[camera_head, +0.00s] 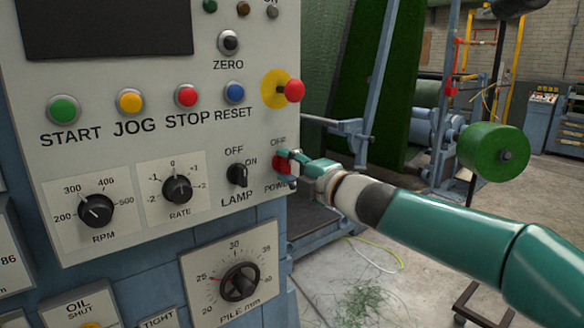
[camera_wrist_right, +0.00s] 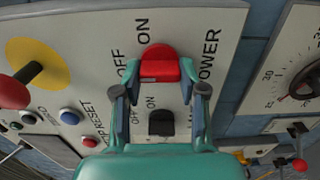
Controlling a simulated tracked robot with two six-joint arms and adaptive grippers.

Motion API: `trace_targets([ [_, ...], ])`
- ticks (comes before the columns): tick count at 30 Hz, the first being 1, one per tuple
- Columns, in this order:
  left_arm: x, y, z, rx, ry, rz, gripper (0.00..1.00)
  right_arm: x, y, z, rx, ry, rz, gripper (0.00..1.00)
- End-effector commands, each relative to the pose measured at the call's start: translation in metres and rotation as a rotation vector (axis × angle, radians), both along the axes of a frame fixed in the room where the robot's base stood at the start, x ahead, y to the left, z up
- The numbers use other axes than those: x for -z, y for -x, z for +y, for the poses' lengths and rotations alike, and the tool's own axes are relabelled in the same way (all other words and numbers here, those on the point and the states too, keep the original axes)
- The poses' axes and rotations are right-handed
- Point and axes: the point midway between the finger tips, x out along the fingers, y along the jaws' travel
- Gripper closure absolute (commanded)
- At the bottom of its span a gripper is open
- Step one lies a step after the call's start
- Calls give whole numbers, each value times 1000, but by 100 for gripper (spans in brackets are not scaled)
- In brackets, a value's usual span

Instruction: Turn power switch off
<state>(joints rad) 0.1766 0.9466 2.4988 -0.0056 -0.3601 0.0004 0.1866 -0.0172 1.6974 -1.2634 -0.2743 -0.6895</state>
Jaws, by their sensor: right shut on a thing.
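The red power switch (camera_head: 281,164) sits at the lower right corner of the control panel, with OFF above it and POWER below it. It also shows in the right wrist view (camera_wrist_right: 159,58), beside the labels OFF, ON and POWER. My right gripper (camera_head: 288,160) reaches it from the right and is shut on it. In the right wrist view the two fingers (camera_wrist_right: 160,76) stand on either side of the red knob. The gripper partly hides the switch in the head view, and I cannot tell which position the knob is turned to. My left gripper is not in view.
The black lamp switch (camera_head: 237,175) is just left of the power switch. A red emergency button on a yellow disc (camera_head: 277,90) stands out above it. The pile dial (camera_head: 239,282) is below. Open floor (camera_head: 420,265) and a green roll (camera_head: 480,152) lie to the right.

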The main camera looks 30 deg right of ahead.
Motion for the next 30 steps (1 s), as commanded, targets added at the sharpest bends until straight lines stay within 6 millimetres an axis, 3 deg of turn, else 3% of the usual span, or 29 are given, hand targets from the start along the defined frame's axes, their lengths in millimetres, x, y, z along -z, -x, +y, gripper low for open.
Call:
trace_targets([
  [3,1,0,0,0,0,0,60,7,-1,2,-5,4,13,93],
  [4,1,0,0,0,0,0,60,7,-1,2,-5,4,13,55],
  [8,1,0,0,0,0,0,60,6,-1,2,-4,2,11,34],
  [20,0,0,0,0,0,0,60,3,4,0,-1,0,5,33],
  [25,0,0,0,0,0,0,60,2,24,-2,0,1,3,33],
  [30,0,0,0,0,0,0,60,3,58,-5,1,2,4,33],
])
